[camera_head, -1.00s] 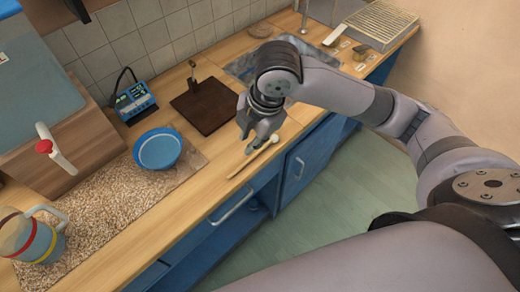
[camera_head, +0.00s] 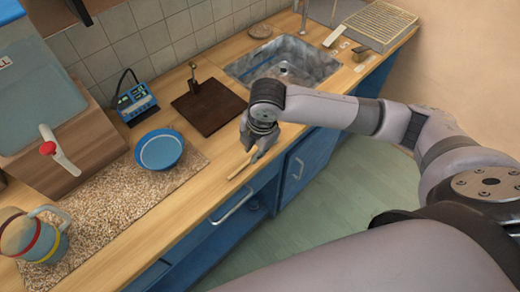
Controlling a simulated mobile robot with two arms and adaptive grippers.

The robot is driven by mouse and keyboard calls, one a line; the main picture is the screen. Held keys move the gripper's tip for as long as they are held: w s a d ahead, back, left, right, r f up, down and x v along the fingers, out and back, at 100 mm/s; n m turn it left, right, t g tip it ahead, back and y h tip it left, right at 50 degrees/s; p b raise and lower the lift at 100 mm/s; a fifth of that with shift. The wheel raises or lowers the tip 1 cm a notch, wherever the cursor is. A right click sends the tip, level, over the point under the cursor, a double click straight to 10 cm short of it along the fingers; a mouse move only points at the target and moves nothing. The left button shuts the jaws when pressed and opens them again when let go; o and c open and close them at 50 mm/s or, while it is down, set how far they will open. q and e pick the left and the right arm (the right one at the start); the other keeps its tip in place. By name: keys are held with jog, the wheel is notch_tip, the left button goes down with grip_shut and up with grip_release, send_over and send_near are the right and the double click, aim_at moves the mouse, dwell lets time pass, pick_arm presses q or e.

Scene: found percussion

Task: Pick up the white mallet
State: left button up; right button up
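The mallet's pale wooden stick (camera_head: 240,168) lies along the front edge of the wooden counter in the head camera view. Its far end, with the head, is hidden behind my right gripper (camera_head: 256,156). My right gripper points down at the counter, over the mallet's far part. I cannot tell whether its fingers touch the stick or are closed around it. My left gripper is out of view.
A brown board (camera_head: 208,106) with an upright tap-like piece, a blue bowl (camera_head: 159,150), a blue device (camera_head: 134,102) and a striped jug (camera_head: 32,236) stand on the counter (camera_head: 190,205). A sink (camera_head: 282,66) is behind my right arm.

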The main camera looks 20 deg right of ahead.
aim_at(249, 161)
jog(key=shift+w+a+f+p, duration=0.15)
jog(key=shift+w+f+p, duration=0.1)
jog(key=shift+f, duration=0.6)
jog(key=shift+w+a+f+p, duration=0.15)
jog(key=shift+a+f+p, duration=0.05)
jog(key=shift+f, duration=0.7)
jog(key=shift+w+a+f+p, duration=0.15)
jog(key=shift+w+f+p, duration=0.1)
jog(key=shift+f, duration=0.6)
jog(key=shift+s, duration=0.1)
jog(key=shift+c, duration=0.4)
grip_shut()
